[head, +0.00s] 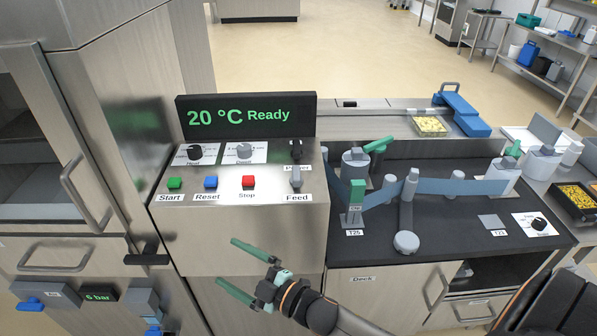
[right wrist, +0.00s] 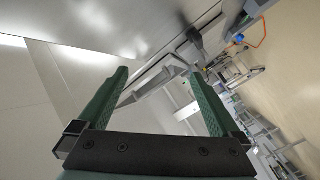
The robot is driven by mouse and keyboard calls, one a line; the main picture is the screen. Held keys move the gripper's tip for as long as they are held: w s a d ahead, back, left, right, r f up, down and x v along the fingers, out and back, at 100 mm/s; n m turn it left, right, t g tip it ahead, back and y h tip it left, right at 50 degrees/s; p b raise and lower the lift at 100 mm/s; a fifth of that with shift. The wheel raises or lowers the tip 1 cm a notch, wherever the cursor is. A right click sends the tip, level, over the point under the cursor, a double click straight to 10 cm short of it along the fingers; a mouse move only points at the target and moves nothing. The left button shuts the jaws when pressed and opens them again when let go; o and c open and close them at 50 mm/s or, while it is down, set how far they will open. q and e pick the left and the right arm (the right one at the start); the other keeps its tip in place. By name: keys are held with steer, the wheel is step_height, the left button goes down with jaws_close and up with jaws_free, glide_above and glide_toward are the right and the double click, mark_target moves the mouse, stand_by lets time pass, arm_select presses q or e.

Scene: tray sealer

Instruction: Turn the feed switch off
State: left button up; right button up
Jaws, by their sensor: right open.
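The feed switch (head: 296,178) is a small grey lever on the sloped top of the steel control panel, just above the "Feed" label (head: 297,198). I cannot tell for sure which way its lever is set. My right gripper (head: 228,262) is open and empty in front of the panel's front face, below and left of the feed switch and apart from it. Its two green fingers also show in the right wrist view (right wrist: 158,75), with nothing between them. The feed switch cannot be made out in that view. My left gripper is not in view.
A black switch (head: 296,150) stands just behind the feed switch. Green start (head: 174,183), blue reset (head: 211,182) and red stop (head: 248,182) buttons sit to its left, with two knobs behind. The display (head: 246,116) reads "20 °C Ready". A dark deck with rollers (head: 406,242) lies right.

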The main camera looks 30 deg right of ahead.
steer(key=w+a+r+n+g+y+b, duration=0.1)
steer(key=w+a+r+n+g+y, duration=0.3)
steer(key=n, duration=0.9)
steer(key=w+r+n+g+y+b, duration=0.1)
steer(key=w+r+n+g+y, duration=0.1)
steer(key=r+n+g+y, duration=0.85)
steer(key=d+n+h, duration=0.3)
steer(key=d+h, duration=0.1)
steer(key=w+d+n+h+b, duration=0.1)
steer(key=d+n+h, duration=0.2)
steer(key=d+h, duration=0.1)
steer(key=w+d+r+n+h, duration=0.1)
steer(key=d+n+h, duration=0.3)
steer(key=d, duration=0.1)
steer(key=shift+w+t+b, duration=0.15)
steer(key=shift+t+b, duration=0.1)
steer(key=shift+b, duration=0.05)
steer(key=d+r+h, duration=0.4)
steer(key=d, duration=0.5)
steer(key=h+b, duration=0.1)
steer(key=h, duration=0.1)
glide_toward(297, 172)
steer(key=x, duration=0.8)
steer(key=shift+a+f+b, duration=0.2)
steer(key=shift+f+b, duration=0.15)
steer(key=shift+b, duration=0.05)
